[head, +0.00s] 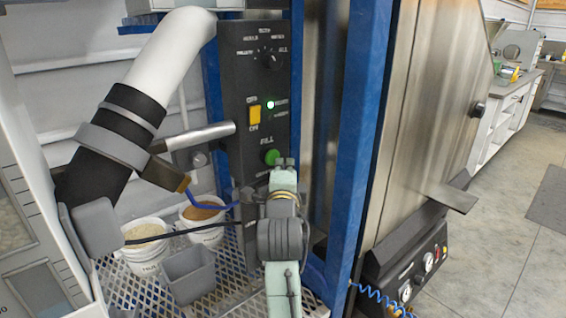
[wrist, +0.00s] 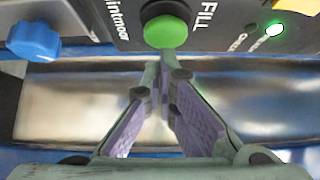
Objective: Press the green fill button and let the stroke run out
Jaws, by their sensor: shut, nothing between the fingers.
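The green fill button (head: 272,157) sits on the dark control panel (head: 240,70), beside the word FILL. It also shows in the wrist view (wrist: 165,32), round and in a black collar. My gripper (head: 284,163) is in front of the panel, its tips just right of and below the button in the head view. In the wrist view the fingertips (wrist: 164,58) are together, empty, and at the button's lower edge. I cannot tell whether they touch it or whether the button is pressed in.
A lit green lamp (head: 270,105) and a yellow switch (head: 253,115) are above the button. A blue knob (wrist: 33,40) is near it in the wrist view. A white pipe (head: 172,55), buckets (head: 147,256) and a grey bin (head: 188,273) stand left. A blue post (head: 362,120) stands right.

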